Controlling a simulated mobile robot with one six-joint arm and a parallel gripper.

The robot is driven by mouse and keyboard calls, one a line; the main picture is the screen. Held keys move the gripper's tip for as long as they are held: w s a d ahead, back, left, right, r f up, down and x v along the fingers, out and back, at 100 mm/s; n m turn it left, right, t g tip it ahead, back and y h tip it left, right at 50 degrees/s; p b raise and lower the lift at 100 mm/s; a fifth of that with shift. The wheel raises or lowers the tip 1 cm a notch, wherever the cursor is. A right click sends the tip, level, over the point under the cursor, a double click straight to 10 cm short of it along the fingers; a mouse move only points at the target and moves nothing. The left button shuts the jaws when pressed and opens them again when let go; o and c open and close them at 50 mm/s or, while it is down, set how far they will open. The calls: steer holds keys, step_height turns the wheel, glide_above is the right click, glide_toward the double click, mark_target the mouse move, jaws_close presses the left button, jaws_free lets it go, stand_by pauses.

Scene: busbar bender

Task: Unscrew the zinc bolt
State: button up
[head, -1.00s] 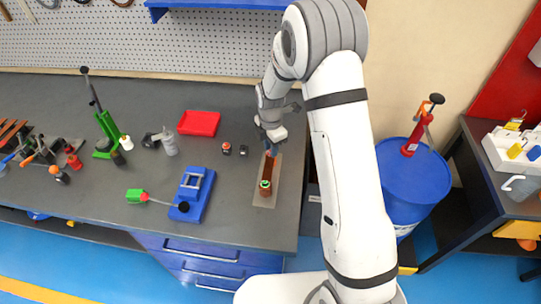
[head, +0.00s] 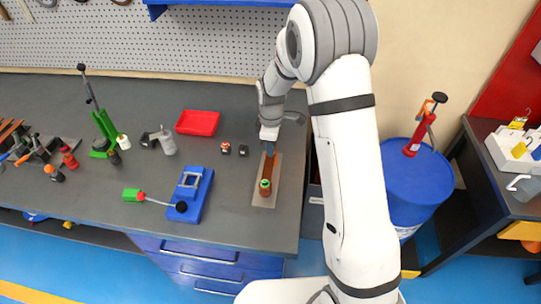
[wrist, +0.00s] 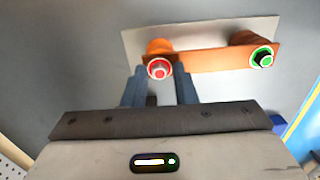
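A copper busbar (wrist: 210,60) lies on a grey plate (wrist: 200,35), with a round copper-coloured post near each end. One end carries a red-ringed bolt with a pale, silvery head (wrist: 158,68); the other carries a green-ringed bolt with a dark centre (wrist: 262,57). The green-ringed bolt also shows in the head view (head: 265,185). I cannot tell for sure which is zinc; the pale head looks more like it. My gripper (wrist: 159,74) is open, its blue fingertips on either side of the red-ringed bolt. Contact is not clear. In the head view my gripper (head: 269,150) hides that bolt.
The plate is near the bench's right edge. A blue fixture (head: 193,193), a red tray (head: 198,123) and two small dark parts, one red-topped (head: 225,148), stand to its left. A blue drum (head: 412,185) is off the bench to the right.

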steer(key=shift+m, duration=0.5)
steer(key=shift+m, duration=0.5)
steer(key=shift+a+b, duration=0.1)
steer(key=shift+b, duration=0.25)
steer(key=shift+c, duration=0.3)
jaws_close()
